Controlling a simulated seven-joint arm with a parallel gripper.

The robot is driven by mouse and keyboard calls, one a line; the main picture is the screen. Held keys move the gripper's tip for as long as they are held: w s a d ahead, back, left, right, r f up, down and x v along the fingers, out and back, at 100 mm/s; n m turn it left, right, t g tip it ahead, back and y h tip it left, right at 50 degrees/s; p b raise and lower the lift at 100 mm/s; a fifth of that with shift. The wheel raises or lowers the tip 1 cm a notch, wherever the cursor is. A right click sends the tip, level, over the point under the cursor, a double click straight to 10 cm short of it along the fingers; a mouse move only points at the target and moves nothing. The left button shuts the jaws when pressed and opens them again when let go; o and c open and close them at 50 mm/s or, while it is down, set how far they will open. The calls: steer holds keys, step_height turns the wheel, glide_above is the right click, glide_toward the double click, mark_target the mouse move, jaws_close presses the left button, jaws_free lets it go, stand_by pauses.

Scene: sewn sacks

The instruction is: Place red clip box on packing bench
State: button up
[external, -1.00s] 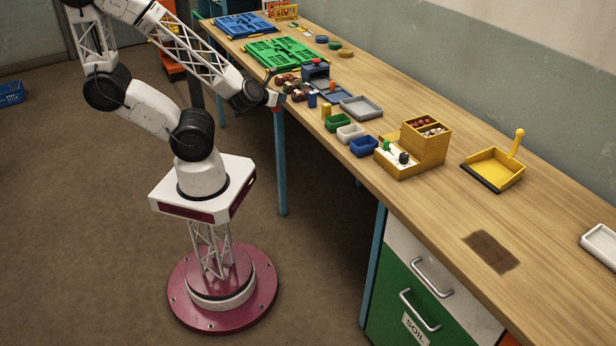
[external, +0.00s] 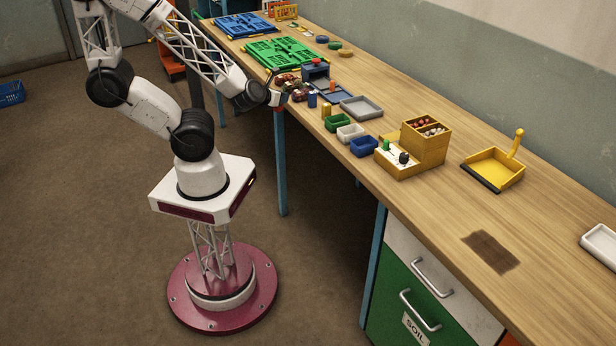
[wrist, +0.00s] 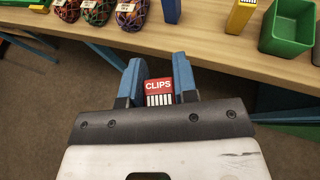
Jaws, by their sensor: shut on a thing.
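The red clip box (wrist: 159,87), with a white "CLIPS" label and a striped lower face, sits between the two blue fingers of my gripper (wrist: 158,84) in the wrist view. The fingers are shut on it from both sides. The box is over the floor, just off the near edge of the packing bench (wrist: 225,50). In the external view my gripper (external: 276,98) is at the bench's left edge, and a small bit of red shows by the fingers.
Dark netted bundles (wrist: 97,10), a blue block (wrist: 171,9), a yellow box (wrist: 241,14) and a green bin (wrist: 285,28) stand near the edge. A grey tray (external: 361,107) lies farther in. The bench around the brown patch (external: 491,251) has free room.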

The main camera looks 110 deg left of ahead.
glide_above(315, 113)
steer(key=shift+s+d+f, duration=0.15)
steer(key=shift+f, duration=0.2)
steer(key=shift+s+d+f, duration=0.15)
steer(key=shift+f, duration=0.2)
steer(key=shift+w+a, duration=0.1)
stand_by(0.4)
steer(key=shift+w+a, duration=0.15)
steer(key=shift+w, duration=0.05)
steer(key=shift+f, duration=1.8)
steer(key=shift+f, duration=0.15)
steer(key=o, duration=0.6)
steer(key=shift+o, duration=0.2)
